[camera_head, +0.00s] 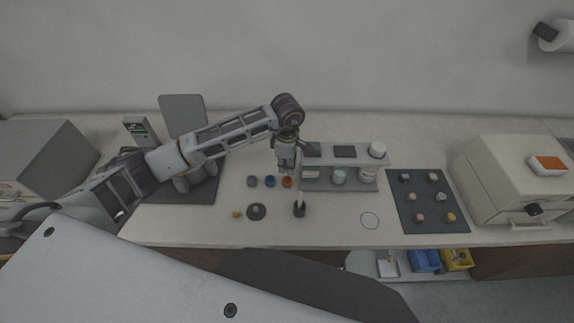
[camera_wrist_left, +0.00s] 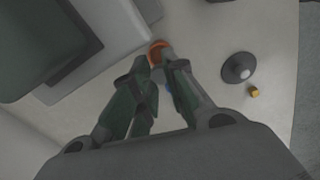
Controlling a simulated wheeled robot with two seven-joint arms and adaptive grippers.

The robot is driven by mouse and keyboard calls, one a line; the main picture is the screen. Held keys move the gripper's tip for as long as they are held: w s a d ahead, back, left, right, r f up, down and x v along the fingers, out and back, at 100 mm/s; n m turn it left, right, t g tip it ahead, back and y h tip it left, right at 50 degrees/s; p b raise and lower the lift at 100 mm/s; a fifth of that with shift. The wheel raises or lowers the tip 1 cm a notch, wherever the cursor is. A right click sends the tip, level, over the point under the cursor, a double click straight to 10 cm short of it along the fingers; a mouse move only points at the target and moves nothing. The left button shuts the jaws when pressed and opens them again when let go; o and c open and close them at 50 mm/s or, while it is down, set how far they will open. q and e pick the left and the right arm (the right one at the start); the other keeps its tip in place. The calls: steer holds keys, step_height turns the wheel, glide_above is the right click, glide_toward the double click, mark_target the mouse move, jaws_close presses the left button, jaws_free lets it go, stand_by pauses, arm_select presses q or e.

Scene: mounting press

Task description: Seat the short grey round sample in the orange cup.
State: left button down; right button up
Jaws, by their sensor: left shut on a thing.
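The orange cup (camera_head: 287,183) stands on the bench at the right end of a short row of cups. Its orange rim (camera_wrist_left: 157,48) also shows just beyond my fingertips in the left wrist view. My left gripper (camera_head: 287,172) points down right over this cup. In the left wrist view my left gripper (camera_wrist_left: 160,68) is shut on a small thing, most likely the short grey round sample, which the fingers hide. I cannot tell whether the held thing touches the cup. My right gripper is not in view.
A grey cup (camera_head: 252,181) and a blue cup (camera_head: 270,181) stand left of the orange one. A grey shelf (camera_head: 345,186) is close on the right. A dark disc (camera_head: 256,212), a yellow cube (camera_head: 237,215) and a black holder (camera_head: 299,210) are in front.

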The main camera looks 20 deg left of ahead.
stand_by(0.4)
arm_select(q)
steer(key=shift+f, duration=0.1)
steer(key=shift+f+b, duration=0.75)
steer(key=shift+f, duration=1.05)
steer(key=shift+f+b, duration=0.35)
steer(key=shift+b, duration=0.15)
steer(key=shift+f+b, duration=0.3)
steer(key=shift+b, duration=0.1)
stand_by(0.6)
